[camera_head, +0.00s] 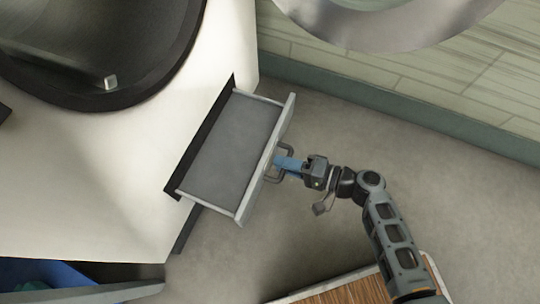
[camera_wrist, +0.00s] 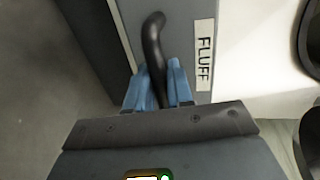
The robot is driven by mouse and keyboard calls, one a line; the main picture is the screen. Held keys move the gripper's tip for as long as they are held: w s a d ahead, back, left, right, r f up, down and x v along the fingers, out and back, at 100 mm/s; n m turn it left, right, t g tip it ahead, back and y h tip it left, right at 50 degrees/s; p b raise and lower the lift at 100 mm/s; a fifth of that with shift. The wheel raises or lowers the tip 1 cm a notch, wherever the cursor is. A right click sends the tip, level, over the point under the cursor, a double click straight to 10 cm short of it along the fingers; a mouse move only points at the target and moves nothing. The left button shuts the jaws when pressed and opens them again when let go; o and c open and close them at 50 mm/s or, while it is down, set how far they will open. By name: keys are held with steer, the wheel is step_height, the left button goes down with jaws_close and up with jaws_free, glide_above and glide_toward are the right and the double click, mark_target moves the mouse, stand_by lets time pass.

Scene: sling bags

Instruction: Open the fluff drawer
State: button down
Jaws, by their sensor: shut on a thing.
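The fluff drawer (camera_head: 232,137) stands pulled out from the white cabinet in the head view, and its grey inside looks empty. Its front panel carries a white label reading FLUFF (camera_wrist: 204,55) in the wrist view. A dark curved handle (camera_wrist: 153,40) sticks out from the panel; it also shows in the head view (camera_head: 287,150). My gripper (camera_head: 284,164) has its blue fingers around the handle, and they also show on both sides of it in the wrist view (camera_wrist: 160,88). The fingers are shut on the handle, and they hide part of it.
The white cabinet (camera_head: 100,170) has a round dark opening (camera_head: 100,50) at top left. A blue container (camera_head: 50,275) is at bottom left and a wooden surface (camera_head: 345,290) at bottom centre. A metal ring (camera_head: 390,25) is at the top. Grey floor (camera_head: 440,150) is clear right of the drawer.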

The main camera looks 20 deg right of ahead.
steer(key=shift+s+d, duration=0.2)
steer(key=shift+d, duration=0.05)
steer(key=c, duration=1.2)
jaws_free()
steer(key=shift+p+v, duration=0.95)
steer(key=shift+v, duration=2.95)
